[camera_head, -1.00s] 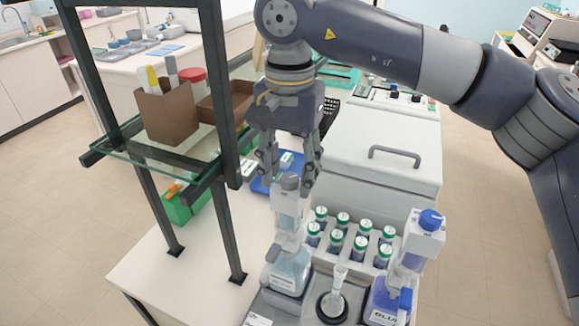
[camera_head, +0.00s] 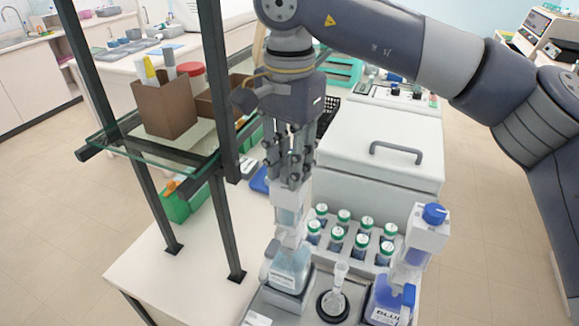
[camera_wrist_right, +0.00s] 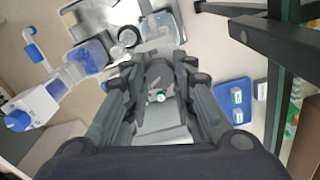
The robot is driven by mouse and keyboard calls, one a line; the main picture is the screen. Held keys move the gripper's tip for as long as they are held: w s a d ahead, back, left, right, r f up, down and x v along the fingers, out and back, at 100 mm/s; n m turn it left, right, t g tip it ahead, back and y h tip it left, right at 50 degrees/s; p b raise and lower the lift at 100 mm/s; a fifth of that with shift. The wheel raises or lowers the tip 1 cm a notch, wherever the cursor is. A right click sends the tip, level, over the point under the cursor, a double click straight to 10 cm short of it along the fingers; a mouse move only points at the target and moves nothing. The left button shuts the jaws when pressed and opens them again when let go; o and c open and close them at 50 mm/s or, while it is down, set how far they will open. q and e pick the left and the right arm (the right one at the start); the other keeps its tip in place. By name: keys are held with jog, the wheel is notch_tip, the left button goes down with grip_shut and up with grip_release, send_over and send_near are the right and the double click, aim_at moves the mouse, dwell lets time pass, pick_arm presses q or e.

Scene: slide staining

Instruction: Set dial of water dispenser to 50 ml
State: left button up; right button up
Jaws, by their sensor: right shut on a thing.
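The water dispenser (camera_head: 289,262) stands upright at the front of the bench, a clear bottle with pale blue liquid and a grey-white head. My right gripper (camera_head: 289,180) comes down from above and is shut on the grey dial at the top of the dispenser. The fingers hide most of the dial, and I cannot read its setting. In the right wrist view the gripper (camera_wrist_right: 158,95) closes around the dial from above. My left gripper is not in view.
A second dispenser with a blue dial (camera_head: 434,214) stands to the right. A small flask (camera_head: 335,295) sits between them. Several green-capped bottles (camera_head: 338,234) fill a rack behind. A dark-framed glass shelf (camera_head: 150,150) stands close on the left.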

jog(key=m+b, duration=0.1)
jog(key=m, duration=0.2)
jog(key=shift+m+b, duration=0.5)
jog(key=shift+m, duration=0.9)
jog(key=o, duration=1.1)
jog(key=shift+c, duration=0.2)
jog(key=shift+r, duration=0.25)
notch_tip(320, 180, up, 12)
jog(key=shift+f, duration=0.2)
